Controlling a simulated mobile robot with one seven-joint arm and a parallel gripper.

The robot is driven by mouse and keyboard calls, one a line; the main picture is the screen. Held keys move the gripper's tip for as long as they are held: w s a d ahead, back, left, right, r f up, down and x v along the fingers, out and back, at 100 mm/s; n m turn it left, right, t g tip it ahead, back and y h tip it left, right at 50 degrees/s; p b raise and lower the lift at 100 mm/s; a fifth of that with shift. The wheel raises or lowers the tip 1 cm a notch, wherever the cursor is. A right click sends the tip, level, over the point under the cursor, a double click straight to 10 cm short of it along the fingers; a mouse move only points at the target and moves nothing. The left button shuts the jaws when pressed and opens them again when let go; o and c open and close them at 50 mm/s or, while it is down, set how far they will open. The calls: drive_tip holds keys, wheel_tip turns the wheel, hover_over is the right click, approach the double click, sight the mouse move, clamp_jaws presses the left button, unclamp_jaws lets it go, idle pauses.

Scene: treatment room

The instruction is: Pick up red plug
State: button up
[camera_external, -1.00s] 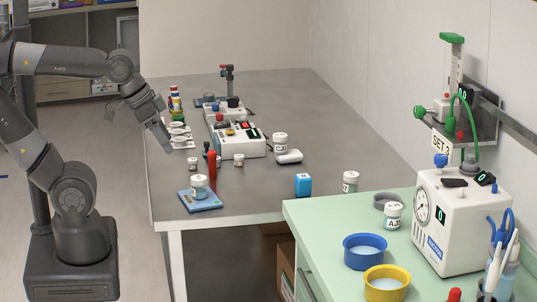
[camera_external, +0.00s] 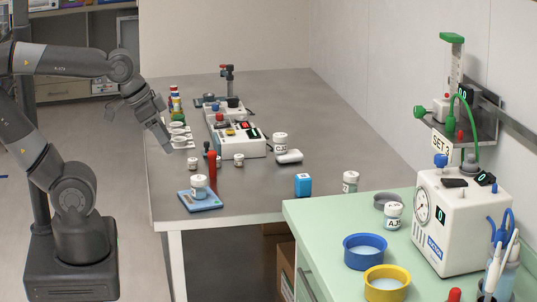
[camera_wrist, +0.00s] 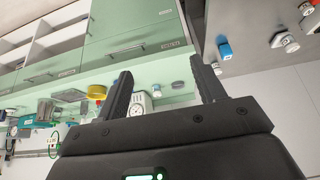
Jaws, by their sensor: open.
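A red upright piece (camera_external: 212,164), which looks like the red plug, stands on the grey table in the external view, just behind a small jar on a blue pad. I cannot make out its exact shape. My gripper (camera_external: 167,147) is at the table's left edge, above and to the left of the red piece, apart from it. In the wrist view my gripper (camera_wrist: 162,85) is open with nothing between its fingers. The red piece does not show clearly in the wrist view.
A white control box (camera_external: 238,145) stands behind the red piece. A jar (camera_external: 199,184) sits on a blue pad (camera_external: 187,203). White cups (camera_external: 180,142) are beside my gripper. A blue block (camera_external: 302,185) stands to the right.

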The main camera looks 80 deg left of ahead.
drive_tip(key=shift+c, duration=0.5)
drive_tip(key=shift+c, duration=0.7)
